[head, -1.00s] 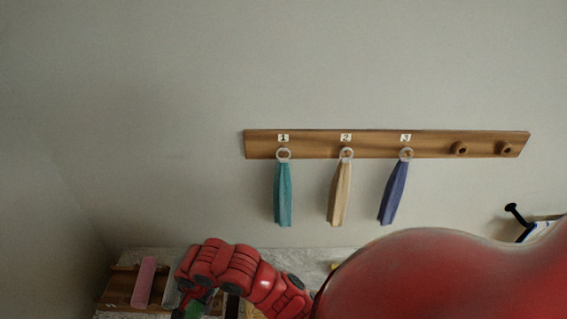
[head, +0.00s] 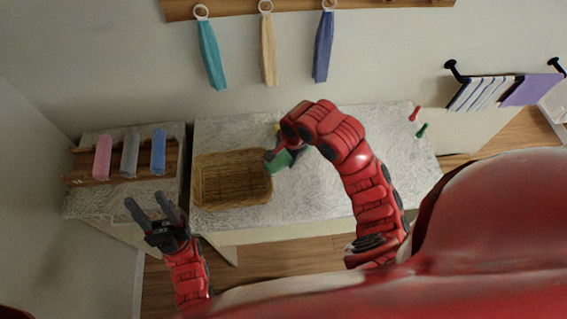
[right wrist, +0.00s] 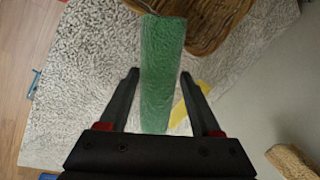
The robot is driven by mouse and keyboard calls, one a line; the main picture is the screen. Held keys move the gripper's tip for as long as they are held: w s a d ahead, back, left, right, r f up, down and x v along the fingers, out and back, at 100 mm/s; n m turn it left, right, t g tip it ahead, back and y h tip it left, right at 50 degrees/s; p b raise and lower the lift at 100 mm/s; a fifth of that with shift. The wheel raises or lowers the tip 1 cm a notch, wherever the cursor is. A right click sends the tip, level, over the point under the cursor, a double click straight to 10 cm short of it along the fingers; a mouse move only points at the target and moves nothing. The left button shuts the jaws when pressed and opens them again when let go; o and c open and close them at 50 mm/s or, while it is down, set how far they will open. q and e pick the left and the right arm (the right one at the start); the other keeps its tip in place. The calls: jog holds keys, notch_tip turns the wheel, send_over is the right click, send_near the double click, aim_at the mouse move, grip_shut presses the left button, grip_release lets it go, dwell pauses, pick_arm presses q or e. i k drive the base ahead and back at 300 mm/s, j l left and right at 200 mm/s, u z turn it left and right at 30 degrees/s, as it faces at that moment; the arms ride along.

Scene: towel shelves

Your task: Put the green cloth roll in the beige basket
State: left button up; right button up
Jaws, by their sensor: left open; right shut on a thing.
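The green cloth roll (head: 279,161) is in my right gripper (head: 274,157), just past the right edge of the beige basket (head: 231,207) in the head view. In the right wrist view the roll (right wrist: 162,70) lies lengthwise between the fingers of my right gripper (right wrist: 158,85), which is shut on it. A brown surface, probably the basket, shows beyond the roll's far end there. The basket looks empty and stands on the pale counter. My left gripper (head: 150,200) is open and empty, left of the basket and near the counter's front.
A wooden tray (head: 75,180) with pink, grey and blue rolls stands at the left. A yellow item (right wrist: 190,103) lies near the roll. Small red (head: 415,113) and green (head: 422,130) items lie on the right of the counter (head: 325,195). Towels hang on the wall.

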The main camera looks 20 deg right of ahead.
aim_at(235, 177)
jog(key=i+j+z, duration=0.1)
jog(key=j+z, duration=0.25)
jog(key=j, duration=0.25)
jog(key=j+z, duration=0.3)
jog(key=j, duration=0.3)
jog(key=j+z, duration=0.35)
jog(key=j, duration=0.75)
